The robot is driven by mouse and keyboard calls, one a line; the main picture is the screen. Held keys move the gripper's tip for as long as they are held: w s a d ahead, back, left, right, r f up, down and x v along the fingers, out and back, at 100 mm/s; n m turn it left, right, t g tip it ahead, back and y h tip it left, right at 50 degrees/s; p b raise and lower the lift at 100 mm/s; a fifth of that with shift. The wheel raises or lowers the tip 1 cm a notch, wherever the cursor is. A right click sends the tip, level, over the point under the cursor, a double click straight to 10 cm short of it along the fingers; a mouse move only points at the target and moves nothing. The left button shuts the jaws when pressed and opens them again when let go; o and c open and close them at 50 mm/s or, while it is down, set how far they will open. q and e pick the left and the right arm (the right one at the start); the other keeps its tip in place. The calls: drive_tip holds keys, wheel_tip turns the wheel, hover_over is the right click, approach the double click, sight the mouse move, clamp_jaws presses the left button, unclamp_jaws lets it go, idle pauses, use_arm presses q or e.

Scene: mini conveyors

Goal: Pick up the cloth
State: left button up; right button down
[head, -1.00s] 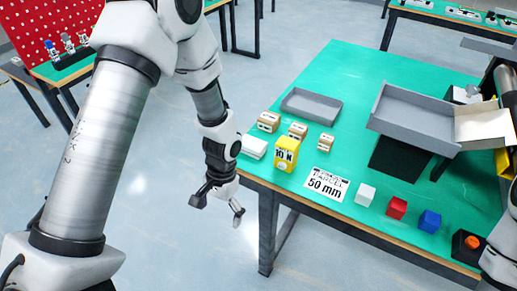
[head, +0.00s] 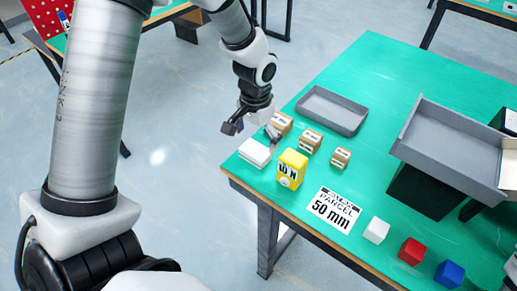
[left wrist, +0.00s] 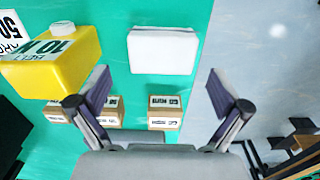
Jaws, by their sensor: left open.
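The cloth (head: 254,152) is a small folded white pad lying flat at the left corner of the green table. In the left wrist view the cloth (left wrist: 163,50) lies just ahead of the fingertips, roughly centred between them. My left gripper (head: 252,131) is open and empty, just above and behind the cloth in the head view. Its two spread fingers also show in the left wrist view (left wrist: 158,82). Nothing is between them at their tips. My right gripper is not in view.
A yellow 10 N block (head: 292,168) stands close to the right of the cloth. Brown boxes (head: 310,141) and a grey tray (head: 352,125) lie behind it. White, red and blue cubes (head: 411,251) and a printed card (head: 333,209) are farther right. The table edge is close by.

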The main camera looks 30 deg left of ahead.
sight(255, 150)
use_arm(q)
drive_tip(key=f, duration=0.5)
drive_tip(key=shift+w+a+f, duration=0.1)
drive_tip(key=shift+w+a, duration=0.05)
drive_tip(key=shift+w, duration=0.05)
drive_tip(key=shift+s, duration=0.15)
drive_tip(key=shift+c, duration=0.4)
drive_tip(key=c, duration=0.8)
wheel_tip(255, 150, up, 10)
drive_tip(key=shift+r, duration=0.1)
